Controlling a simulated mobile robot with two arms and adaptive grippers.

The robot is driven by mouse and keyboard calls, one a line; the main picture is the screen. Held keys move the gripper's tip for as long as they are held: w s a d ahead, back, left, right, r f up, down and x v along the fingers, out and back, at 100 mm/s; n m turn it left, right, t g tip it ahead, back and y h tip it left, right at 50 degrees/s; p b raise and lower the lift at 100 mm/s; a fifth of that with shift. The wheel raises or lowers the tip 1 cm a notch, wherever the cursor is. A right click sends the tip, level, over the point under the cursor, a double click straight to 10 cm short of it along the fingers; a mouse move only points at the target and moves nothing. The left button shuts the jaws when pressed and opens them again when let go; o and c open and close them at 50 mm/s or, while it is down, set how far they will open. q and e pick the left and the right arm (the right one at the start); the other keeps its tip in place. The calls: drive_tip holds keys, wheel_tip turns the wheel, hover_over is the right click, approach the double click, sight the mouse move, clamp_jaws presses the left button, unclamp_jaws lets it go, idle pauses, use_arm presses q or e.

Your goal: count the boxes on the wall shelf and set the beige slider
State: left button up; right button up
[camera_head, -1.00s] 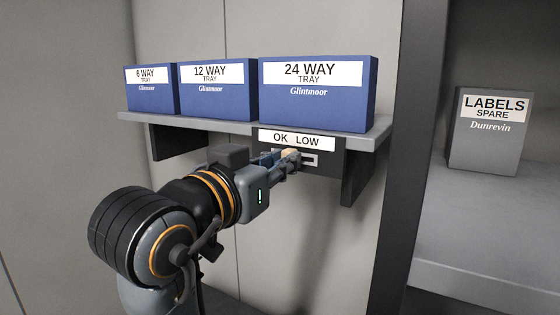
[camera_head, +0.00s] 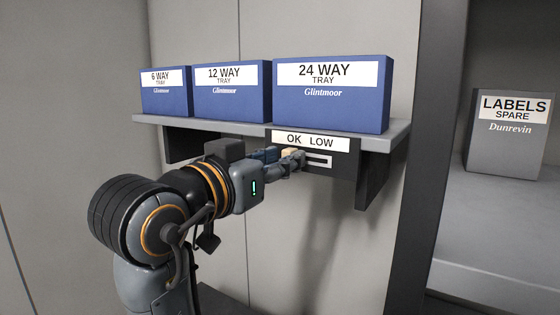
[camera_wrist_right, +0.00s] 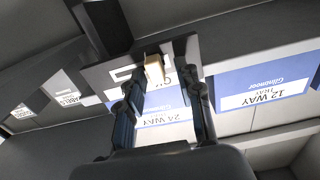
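The beige slider (camera_head: 289,153) stands out from a slotted dark plate (camera_head: 345,162) under the wall shelf, below the word OK on the OK LOW label (camera_head: 311,141). Bare slot shows to its right. My right gripper (camera_head: 281,160) is at the slider. In the right wrist view, its fingers (camera_wrist_right: 162,75) are apart with the slider (camera_wrist_right: 154,68) between them, nearer the left finger; I cannot tell whether they touch. Three blue boxes stand on the shelf (camera_head: 250,124): 6 WAY (camera_head: 165,99), 12 WAY (camera_head: 232,102) and 24 WAY (camera_head: 330,105). My left gripper is not in view.
A grey LABELS SPARE box (camera_head: 510,145) stands on a separate grey shelf (camera_head: 490,215) at the right. A dark upright (camera_head: 428,160) divides it from the wall shelf. Dark brackets (camera_head: 377,180) hang below the wall shelf. The wall below is bare.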

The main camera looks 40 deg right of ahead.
wheel_tip(320, 180, up, 10)
drive_tip(key=shift+w+d+f, duration=0.1)
drive_tip(key=shift+w, duration=0.05)
idle(0.6)
idle(0.5)
